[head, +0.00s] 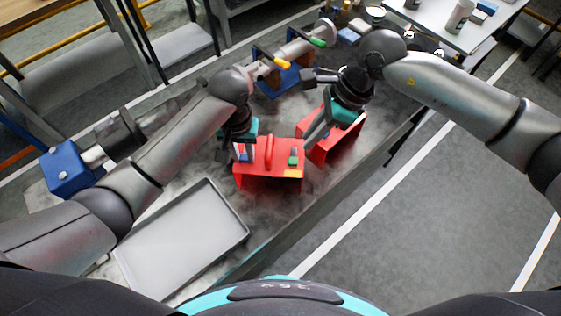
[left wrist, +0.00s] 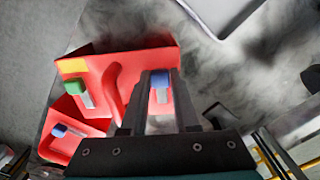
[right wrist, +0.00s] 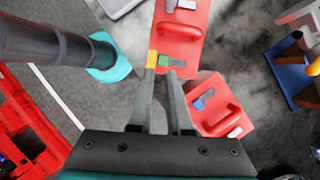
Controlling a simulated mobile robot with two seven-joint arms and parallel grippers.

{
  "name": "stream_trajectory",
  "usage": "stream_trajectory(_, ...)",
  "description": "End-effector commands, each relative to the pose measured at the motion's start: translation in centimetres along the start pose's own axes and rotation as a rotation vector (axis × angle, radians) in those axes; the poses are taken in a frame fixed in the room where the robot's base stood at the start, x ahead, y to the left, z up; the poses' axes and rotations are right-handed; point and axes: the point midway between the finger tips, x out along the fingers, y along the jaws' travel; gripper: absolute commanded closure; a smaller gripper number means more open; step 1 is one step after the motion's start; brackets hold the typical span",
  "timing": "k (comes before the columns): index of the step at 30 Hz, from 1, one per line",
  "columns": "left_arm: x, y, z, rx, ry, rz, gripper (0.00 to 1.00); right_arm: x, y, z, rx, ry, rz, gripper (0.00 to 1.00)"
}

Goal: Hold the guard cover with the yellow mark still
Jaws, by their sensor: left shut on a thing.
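The red guard cover with the yellow mark (head: 256,181) stands on the grey bench in the middle of the head view; its yellow mark (left wrist: 74,66) shows in the left wrist view. It has a raised red handle (head: 269,154), a blue-tipped latch (left wrist: 160,80) and a green-tipped latch (right wrist: 163,60). My left gripper (left wrist: 157,76) is shut on this cover at its blue-latch side, beside the handle. The exact contact is partly hidden by the fingers. My right gripper (right wrist: 161,72) is open, its fingertips close to the green latch. I cannot tell whether they touch it.
A second red cover (head: 325,151) stands just right and behind, beneath my right arm. An empty grey tray (head: 180,243) lies at front left. A blue block (head: 68,170) is at far left, and a blue stand (head: 278,84) with orange and green pieces is behind. Open floor lies right.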

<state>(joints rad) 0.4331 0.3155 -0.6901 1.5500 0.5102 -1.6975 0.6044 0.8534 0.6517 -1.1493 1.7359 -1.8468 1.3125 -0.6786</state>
Motion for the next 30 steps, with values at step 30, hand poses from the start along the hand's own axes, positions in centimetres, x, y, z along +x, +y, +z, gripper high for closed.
stream_trajectory(30,0.0,0.0,0.0,0.000,-0.001,0.000,1.00,-8.8,-2.1,7.4,1.837,-1.480,0.637,1.00)
